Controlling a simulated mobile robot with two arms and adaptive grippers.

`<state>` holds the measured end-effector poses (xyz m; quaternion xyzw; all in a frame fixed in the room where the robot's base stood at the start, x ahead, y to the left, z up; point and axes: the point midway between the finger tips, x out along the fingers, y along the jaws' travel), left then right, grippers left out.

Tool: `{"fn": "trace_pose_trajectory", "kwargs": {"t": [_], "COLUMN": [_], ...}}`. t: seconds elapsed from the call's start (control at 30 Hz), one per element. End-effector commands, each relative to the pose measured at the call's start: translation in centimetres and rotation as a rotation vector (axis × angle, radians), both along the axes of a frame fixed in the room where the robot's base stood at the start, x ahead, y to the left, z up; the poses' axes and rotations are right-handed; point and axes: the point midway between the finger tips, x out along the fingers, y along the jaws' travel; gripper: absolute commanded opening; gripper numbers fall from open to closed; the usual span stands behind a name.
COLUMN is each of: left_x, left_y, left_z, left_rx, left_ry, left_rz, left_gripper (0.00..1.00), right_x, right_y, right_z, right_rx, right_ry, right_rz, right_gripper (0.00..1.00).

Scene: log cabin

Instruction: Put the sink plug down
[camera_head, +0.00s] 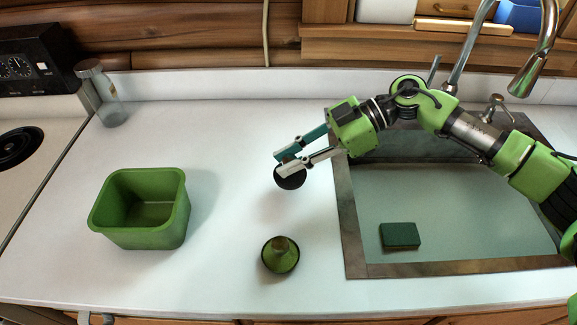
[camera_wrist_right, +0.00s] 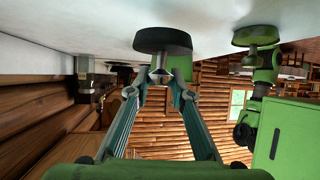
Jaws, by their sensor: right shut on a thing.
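The sink plug (camera_head: 290,180) is a dark round disc, seen over the white counter left of the sink. My right gripper (camera_head: 282,164), reaching in from the right, is shut on it. In the right wrist view the picture is upside down, with the counter at the top. There the fingertips (camera_wrist_right: 161,82) close on the narrow stem of the plug (camera_wrist_right: 162,40), and its wide disc faces the counter. The disc is close to the counter; I cannot tell whether it touches. My left gripper is not in view.
A green plunger-shaped object with a dark rim (camera_head: 281,257) stands on the counter in front. A green open box (camera_head: 140,238) stands at the left. The sink (camera_head: 455,215) holds a dark green block (camera_head: 400,235). A glass bottle (camera_head: 104,100) stands near the stove. Counter between is clear.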

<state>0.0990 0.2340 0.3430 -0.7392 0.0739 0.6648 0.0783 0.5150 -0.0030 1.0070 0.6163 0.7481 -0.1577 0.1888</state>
Motion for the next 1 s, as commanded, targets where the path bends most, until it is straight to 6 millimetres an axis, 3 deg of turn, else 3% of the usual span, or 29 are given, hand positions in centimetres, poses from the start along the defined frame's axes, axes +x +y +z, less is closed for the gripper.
{"fn": "trace_pose_trajectory", "kwargs": {"t": [0.17,0.37,0.67,0.7,0.73,1.0], "left_x": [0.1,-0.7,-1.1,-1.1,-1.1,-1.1], "left_y": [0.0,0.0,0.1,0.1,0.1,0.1], "left_z": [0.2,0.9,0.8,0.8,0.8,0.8], "left_rx": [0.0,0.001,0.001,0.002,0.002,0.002], "left_ry": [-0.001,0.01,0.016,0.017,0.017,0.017], "left_rz": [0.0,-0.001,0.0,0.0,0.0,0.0], "left_gripper": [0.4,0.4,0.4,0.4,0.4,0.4], "right_x": [0.6,0.5,0.5,0.5,0.5,0.5], "right_y": [0.4,0.3,0.3,0.3,0.3,0.3], "right_z": [-1.0,-3.6,-3.9,-4.0,-4.0,-3.9], "right_rx": [0.0,0.0,0.0,0.0,0.0,0.0], "right_ry": [0.002,0.002,0.0,0.0,0.0,0.0], "right_rz": [0.001,0.001,0.001,0.001,0.001,0.001], "right_gripper": [0.0,0.0,0.0,0.29,0.36,0.38]}}
